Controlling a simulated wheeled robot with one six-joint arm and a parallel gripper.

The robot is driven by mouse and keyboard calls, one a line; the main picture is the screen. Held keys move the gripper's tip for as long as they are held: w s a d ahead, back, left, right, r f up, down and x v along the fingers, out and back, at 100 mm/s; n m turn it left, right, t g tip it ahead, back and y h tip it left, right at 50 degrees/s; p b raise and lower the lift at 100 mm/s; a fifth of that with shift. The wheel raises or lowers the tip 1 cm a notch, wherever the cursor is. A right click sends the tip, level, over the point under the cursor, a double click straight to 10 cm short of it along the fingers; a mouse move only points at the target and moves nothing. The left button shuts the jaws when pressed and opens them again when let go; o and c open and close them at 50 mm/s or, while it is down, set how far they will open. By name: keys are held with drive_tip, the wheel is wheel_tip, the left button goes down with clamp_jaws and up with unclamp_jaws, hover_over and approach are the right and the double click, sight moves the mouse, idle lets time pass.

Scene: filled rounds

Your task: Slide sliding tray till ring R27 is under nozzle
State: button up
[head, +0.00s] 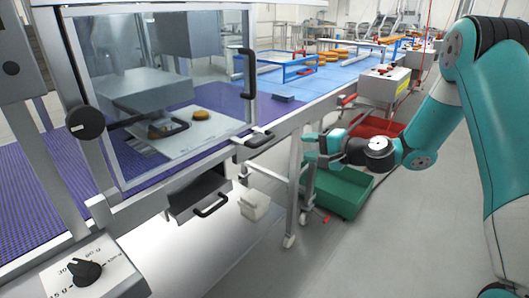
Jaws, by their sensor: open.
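A second, darker round piece (157,132) sits farther left, partly covered by a dark bar. No R27 label is readable. A grey block (145,92) hangs above the tray's left side; I cannot make out a separate nozzle tip. My gripper (312,148) is open and empty, right of the tray handle and apart from it.
The clear door (160,60) has a black upright handle (248,74). A grey drawer (200,195) sits below the tray. A green crate (343,190) stands under my gripper, with a red crate (378,128) behind. A control knob (86,271) is at lower left. Floor at lower right is clear.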

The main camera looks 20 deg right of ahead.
sight(267, 141)
drive_tip(key=shift+m, duration=0.3)
drive_tip(key=p+x, duration=0.1)
drive_tip(key=x, duration=0.4)
drive_tip(key=p+x, duration=0.1)
drive_tip(key=x, duration=0.5)
drive_tip(key=d+p+x, duration=0.1)
drive_tip(key=x, duration=0.5)
drive_tip(key=shift+w+f, duration=0.25)
drive_tip(key=shift+w, duration=0.25)
clamp_jaws()
